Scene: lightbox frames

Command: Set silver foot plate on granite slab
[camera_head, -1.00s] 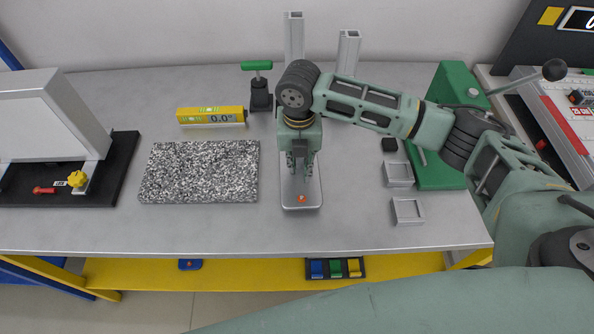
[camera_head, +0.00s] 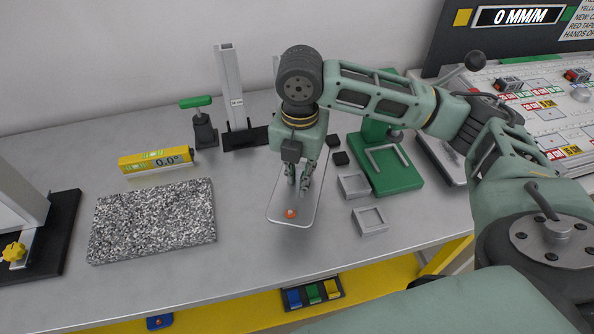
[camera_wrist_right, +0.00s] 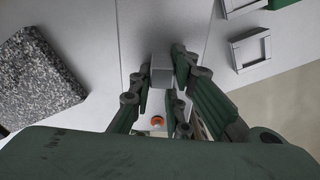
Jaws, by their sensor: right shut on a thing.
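The silver foot plate (camera_head: 304,213) is a flat rounded plate with an orange spot near its front end, right of the speckled granite slab (camera_head: 150,222) in the head view. My right gripper (camera_head: 303,178) points down over the plate and is shut on it. In the right wrist view, a silver block stands between the fingers (camera_wrist_right: 160,78) and the orange spot shows below. The slab also shows at the left there (camera_wrist_right: 40,75). The fingers hide part of the plate. I cannot tell whether the plate is clear of the table. My left gripper is out of view.
A yellow level (camera_head: 155,160) lies behind the slab. A green-handled tool (camera_head: 203,128) and a silver upright (camera_head: 232,90) stand at the back. Two small square frames (camera_head: 353,185) and a green stand (camera_head: 393,168) are right of the plate. Bare table separates plate and slab.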

